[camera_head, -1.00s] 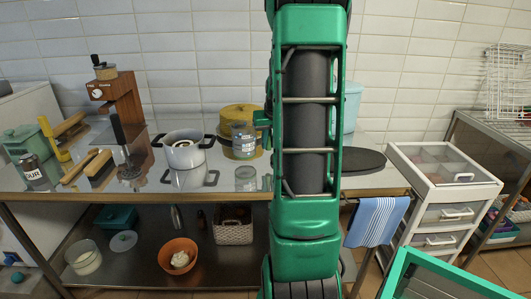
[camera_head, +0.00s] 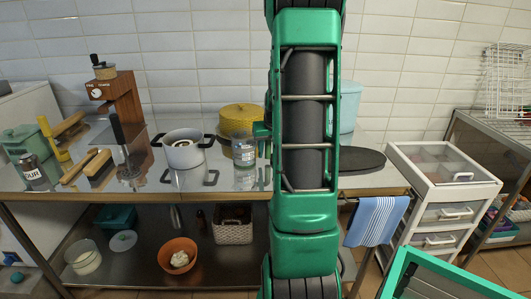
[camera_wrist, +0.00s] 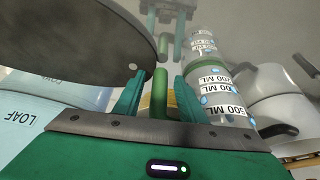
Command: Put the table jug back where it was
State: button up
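The table jug (camera_head: 244,152) is a clear measuring jug with white ML labels. It stands upright on the steel worktop in front of the yellow tin, close to my arm. In the wrist view the jug (camera_wrist: 215,85) is just right of my gripper (camera_wrist: 160,80). Its green upright handle (camera_wrist: 160,95) lies between my two green fingers. A gap shows on both sides of the handle, so the fingers look open around it. In the head view my arm hides most of the gripper.
A grey pot (camera_head: 183,153) stands left of the jug and a yellow tin (camera_head: 240,119) behind it. A light blue bin (camera_head: 350,108) and a dark oval board (camera_head: 360,161) are to the right. Bare steel worktop (camera_head: 215,178) shows in front.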

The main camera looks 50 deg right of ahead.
jog(key=shift+r, duration=0.1)
jog(key=v, duration=1.2)
jog(key=s+a+f+g+y, duration=0.1)
jog(key=s+a+f+g, duration=0.1)
jog(key=s+a, duration=0.7)
jog(key=s+a+f+n+g+y, duration=0.1)
jog(key=s+a+f+y, duration=0.1)
jog(key=s+a, duration=0.7)
jog(key=a, duration=0.8)
jog(key=shift+a+f+g, duration=0.3)
jog(key=shift+a+g, duration=0.1)
jog(key=shift+w+f, duration=0.25)
jog(key=shift+w, duration=0.3)
